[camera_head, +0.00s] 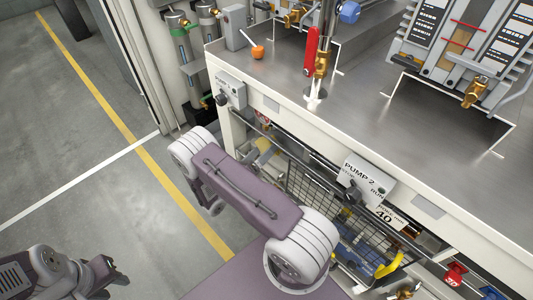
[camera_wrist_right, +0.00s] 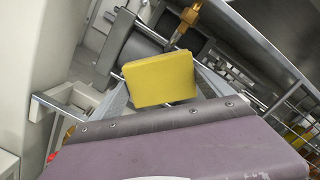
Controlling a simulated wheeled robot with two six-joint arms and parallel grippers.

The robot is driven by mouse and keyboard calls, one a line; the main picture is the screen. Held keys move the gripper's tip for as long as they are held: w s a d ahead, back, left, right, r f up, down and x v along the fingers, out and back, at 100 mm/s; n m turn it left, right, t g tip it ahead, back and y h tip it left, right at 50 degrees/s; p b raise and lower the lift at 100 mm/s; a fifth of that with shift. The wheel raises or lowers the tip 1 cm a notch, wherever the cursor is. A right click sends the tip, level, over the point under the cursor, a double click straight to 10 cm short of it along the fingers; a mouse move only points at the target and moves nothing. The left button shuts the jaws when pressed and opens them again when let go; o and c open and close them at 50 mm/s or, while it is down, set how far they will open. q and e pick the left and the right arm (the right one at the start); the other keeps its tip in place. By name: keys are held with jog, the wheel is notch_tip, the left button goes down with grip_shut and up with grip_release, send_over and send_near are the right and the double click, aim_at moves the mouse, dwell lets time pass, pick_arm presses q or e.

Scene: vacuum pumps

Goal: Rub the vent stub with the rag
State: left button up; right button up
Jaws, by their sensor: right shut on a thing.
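The rag is a yellow folded pad (camera_wrist_right: 160,82) in the right wrist view. My right gripper (camera_wrist_right: 166,72) is shut on it, its light grey fingers partly hidden behind the rag and my purple wrist link. A brass fitting (camera_wrist_right: 187,18) with a narrow lower end points down just behind the rag's top edge; it looks like the vent stub. I cannot tell whether rag and fitting touch.
The steel bench top (camera_head: 370,115) carries pump equipment, a red-handled valve (camera_head: 311,50) and a small orange object (camera_head: 258,52). A wire basket (camera_head: 315,185) and a "PUMP 2" panel (camera_head: 364,184) are on the bench front. The floor at left is open.

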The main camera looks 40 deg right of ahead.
jog(key=shift+w, duration=1)
jog(key=shift+a, duration=0.1)
jog(key=a, duration=0.6)
jog(key=shift+s, duration=0.3)
jog(key=a, duration=0.3)
jog(key=shift+s, duration=0.1)
jog(key=shift+f, duration=0.1)
